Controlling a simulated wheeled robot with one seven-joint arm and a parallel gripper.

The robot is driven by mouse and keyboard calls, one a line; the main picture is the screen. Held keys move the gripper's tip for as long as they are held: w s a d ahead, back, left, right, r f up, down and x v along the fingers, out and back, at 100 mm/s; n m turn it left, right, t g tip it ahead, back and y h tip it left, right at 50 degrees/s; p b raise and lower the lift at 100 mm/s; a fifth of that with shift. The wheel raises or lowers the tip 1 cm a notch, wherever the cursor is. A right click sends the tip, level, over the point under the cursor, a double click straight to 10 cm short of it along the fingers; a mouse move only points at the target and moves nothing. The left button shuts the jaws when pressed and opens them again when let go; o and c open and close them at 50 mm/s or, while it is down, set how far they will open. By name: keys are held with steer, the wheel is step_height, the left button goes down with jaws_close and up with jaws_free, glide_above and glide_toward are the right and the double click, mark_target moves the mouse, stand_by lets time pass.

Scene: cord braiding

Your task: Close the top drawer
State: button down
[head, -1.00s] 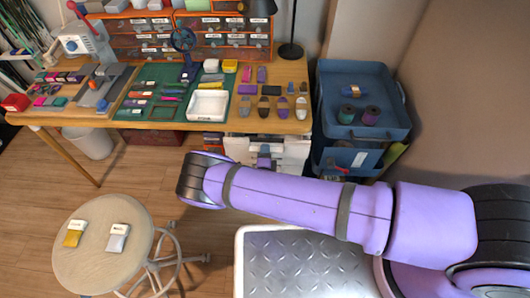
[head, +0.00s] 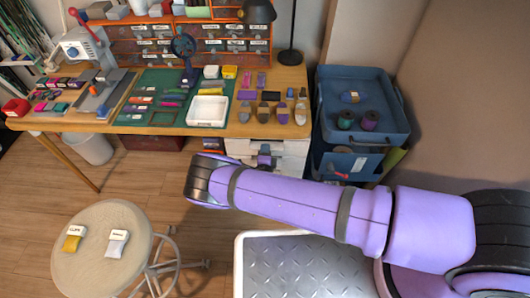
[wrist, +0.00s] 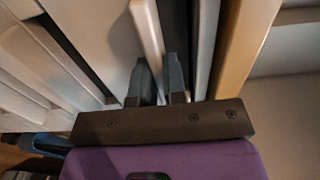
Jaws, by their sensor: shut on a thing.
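The white drawer unit (head: 294,148) stands under the right end of the desk, partly hidden by my arm. The top drawer's pale front (wrist: 148,25) shows close up in the wrist view, turned sideways, its edge running down between my fingers. My gripper (wrist: 160,82) is shut on that edge; the exact grip point is partly hidden by the fingers. In the head view my gripper (head: 265,157) is small and low against the front of the unit. How far the top drawer stands out is hard to tell.
The wooden desk top (wrist: 245,40) runs close beside the drawer in the wrist view. A blue cart (head: 360,135) with spools stands right of the unit. A round stool (head: 100,265) with two labelled bags stands at the lower left. Open floor lies between.

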steer(key=c, duration=1.2)
jaws_free()
steer(key=shift+w, duration=0.2)
steer(key=s, duration=0.7)
steer(key=s+a, duration=0.1)
steer(key=s, duration=0.2)
steer(key=shift+s, duration=0.4)
